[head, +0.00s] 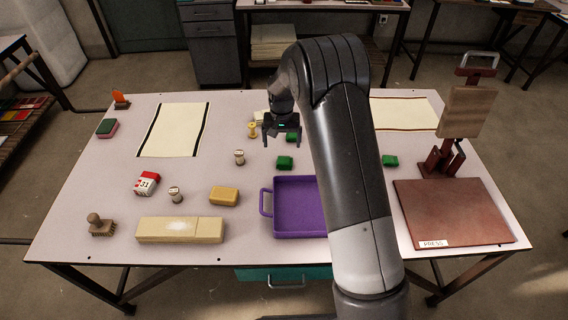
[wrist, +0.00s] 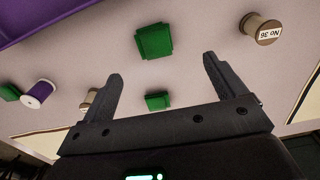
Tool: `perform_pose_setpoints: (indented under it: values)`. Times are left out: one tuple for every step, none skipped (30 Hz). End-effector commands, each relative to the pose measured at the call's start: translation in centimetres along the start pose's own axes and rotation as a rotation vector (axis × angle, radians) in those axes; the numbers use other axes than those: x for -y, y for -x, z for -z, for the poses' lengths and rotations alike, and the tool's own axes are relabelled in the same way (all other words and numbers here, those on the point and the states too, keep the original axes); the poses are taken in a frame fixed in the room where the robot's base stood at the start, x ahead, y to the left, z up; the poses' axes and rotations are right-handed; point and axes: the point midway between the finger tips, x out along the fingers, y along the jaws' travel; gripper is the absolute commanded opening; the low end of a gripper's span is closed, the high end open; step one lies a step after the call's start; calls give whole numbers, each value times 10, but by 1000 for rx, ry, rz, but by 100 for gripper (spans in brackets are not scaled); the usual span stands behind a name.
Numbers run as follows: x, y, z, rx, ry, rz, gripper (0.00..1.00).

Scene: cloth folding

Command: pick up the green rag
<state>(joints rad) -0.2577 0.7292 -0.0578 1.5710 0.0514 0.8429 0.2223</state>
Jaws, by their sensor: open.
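Three small green folded pieces lie on the table, and I cannot tell which is the green rag. One piece (head: 285,162) is just behind the purple tray; it shows at the top middle of the wrist view (wrist: 154,41). A second piece (head: 293,136) is partly behind my gripper; it shows between the fingers in the wrist view (wrist: 158,101). A third (head: 390,160) lies right of my arm and shows at the wrist view's left edge (wrist: 10,92). My gripper (head: 282,141) is open and empty above the table, fingers pointing down (wrist: 162,70).
A purple tray (head: 264,204) stands at the front middle, partly hidden by my arm. Spools (head: 239,157) (head: 252,130) stand to the left, and a purple-and-white spool (wrist: 38,92) shows in the wrist view. A yellow block (head: 224,196) and a press board (head: 453,212) lie nearer the front.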

Motion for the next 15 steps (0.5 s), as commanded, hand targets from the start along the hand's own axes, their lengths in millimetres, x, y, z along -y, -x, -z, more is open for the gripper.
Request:
perform_pose_setpoints:
  values:
    - [0, -9, -1, 3, 0, -1, 89]
    - [-1, -14, -1, 4, 0, -1, 89]
    - [-1, -22, -1, 3, 0, -1, 89]
    - [-1, -26, -1, 3, 0, -1, 89]
    - [-1, -30, -1, 3, 0, -1, 89]
    - [-1, -34, -1, 2, 0, -1, 89]
    - [-1, -37, -1, 1, 0, -1, 89]
    - [-1, -39, -1, 1, 0, 0, 89]
    - [-2, -41, -1, 1, 0, 0, 89]
    - [-2, -43, -1, 1, 0, -1, 89]
    - [-2, -45, -2, 2, 0, -1, 89]
    - [-3, -49, -2, 2, 0, -1, 89]
    - [-4, -53, -3, 2, 0, -1, 89]
    - [-5, -57, -3, 2, 0, -1, 89]
    - [-6, -64, -4, 4, 0, -1, 89]
